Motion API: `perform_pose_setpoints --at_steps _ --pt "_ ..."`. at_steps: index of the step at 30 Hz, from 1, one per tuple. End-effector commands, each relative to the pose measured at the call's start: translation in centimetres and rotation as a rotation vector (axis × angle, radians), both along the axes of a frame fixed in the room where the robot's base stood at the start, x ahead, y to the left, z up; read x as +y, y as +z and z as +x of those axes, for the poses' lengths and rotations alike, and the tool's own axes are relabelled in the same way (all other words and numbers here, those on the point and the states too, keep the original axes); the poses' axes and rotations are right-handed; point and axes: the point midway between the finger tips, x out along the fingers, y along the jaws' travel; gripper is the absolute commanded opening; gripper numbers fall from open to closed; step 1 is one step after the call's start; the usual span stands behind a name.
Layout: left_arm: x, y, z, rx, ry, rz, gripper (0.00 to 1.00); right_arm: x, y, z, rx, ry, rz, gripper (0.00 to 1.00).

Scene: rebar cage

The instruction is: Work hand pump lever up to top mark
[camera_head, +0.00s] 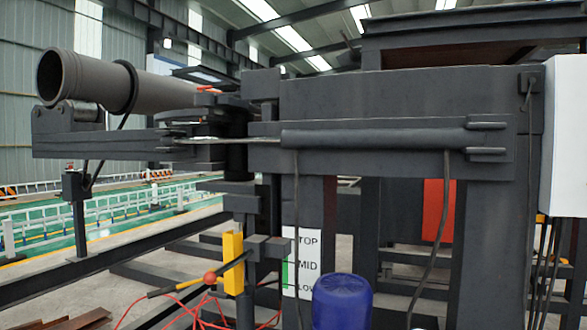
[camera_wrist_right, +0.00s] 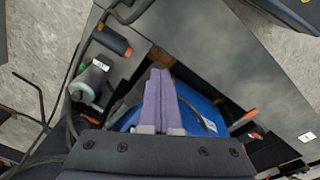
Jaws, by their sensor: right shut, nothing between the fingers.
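In the head view a white scale plate (camera_head: 303,262) reads TOP, MID and LOW from top to bottom, with a green strip at its left edge. My left gripper is not in view.
A blue rounded container (camera_head: 342,302) stands at the bottom, partly covering the plate's corner. Red cables (camera_head: 195,312) hang below the lever. Dark steel beams and a grey tube (camera_head: 90,80) fill the upper left. The wrist view shows an orange-tipped handle (camera_wrist_right: 112,40) and grey cylinder (camera_wrist_right: 88,84).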

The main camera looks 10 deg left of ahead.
Motion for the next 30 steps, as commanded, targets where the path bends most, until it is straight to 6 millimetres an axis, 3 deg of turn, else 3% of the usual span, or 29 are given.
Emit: perform_pose_setpoints --at_steps 4,30 --pt "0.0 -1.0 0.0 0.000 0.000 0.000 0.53 0.0 -1.0 -0.2 -0.001 0.000 0.000 0.00" --pt "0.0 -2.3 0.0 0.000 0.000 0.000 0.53 0.1 -2.2 -0.5 -0.001 0.000 0.000 0.00"
